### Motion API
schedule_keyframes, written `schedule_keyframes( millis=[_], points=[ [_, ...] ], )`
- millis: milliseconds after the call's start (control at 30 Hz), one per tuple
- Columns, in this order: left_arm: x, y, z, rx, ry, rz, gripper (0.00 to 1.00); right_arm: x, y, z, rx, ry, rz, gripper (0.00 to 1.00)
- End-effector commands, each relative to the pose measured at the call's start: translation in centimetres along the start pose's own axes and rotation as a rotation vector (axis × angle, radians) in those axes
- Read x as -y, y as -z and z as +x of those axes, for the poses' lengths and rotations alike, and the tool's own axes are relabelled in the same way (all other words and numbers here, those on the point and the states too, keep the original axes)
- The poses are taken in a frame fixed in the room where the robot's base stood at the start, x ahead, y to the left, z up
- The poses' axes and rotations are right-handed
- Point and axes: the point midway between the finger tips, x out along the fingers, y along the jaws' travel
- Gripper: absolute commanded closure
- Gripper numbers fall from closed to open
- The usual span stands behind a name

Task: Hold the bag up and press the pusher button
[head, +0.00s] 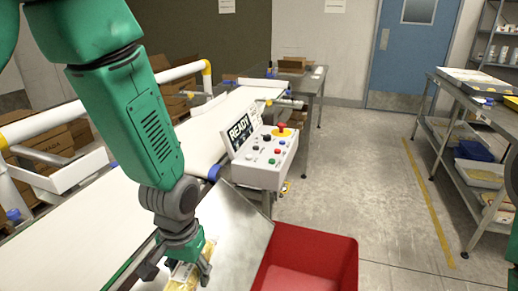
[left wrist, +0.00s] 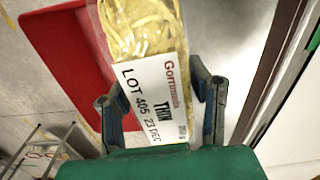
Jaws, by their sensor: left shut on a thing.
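My left gripper (head: 190,266) is shut on the bag (head: 182,279), a clear packet of yellow contents low in the head view. In the left wrist view, the bag (left wrist: 140,30) stands between the two fingers of the gripper (left wrist: 160,105). Its white label faces the camera and reads "LOT 405 23 DEC". The control box (head: 262,171) stands beyond the gripper, to its right. It has a "READY" display (head: 240,131), a red mushroom button (head: 283,129) on yellow and several small buttons. I cannot read which is the pusher button. My right gripper is out of view.
A red bin (head: 340,256) stands at the lower middle, right of a sloping metal chute (head: 245,225). The white belt (head: 205,140) runs away behind the gripper, with a white-yellow rail (head: 60,122) on its left. Open floor lies right, before a shelved bench (head: 470,165).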

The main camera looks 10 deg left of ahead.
Motion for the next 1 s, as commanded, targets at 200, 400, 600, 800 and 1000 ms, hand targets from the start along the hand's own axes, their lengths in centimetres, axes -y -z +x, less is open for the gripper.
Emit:
schedule_keyframes(
  millis=[200,400,600,800,1000],
  points=[
    [0.13,-0.01,0.02,0.000,-0.001,-0.001,0.93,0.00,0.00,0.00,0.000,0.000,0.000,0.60],
    [0.03,-0.01,0.00,0.000,0.000,-0.001,0.93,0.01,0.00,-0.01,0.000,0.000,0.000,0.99],
    [0.00,0.00,-0.01,0.000,0.000,0.000,0.93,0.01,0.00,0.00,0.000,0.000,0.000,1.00],
    [0.01,0.01,-0.01,0.000,0.000,0.000,0.93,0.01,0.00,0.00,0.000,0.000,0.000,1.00],
    [0.02,0.00,-0.01,0.000,0.000,-0.001,0.93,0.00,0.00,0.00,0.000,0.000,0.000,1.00]
  ],
)
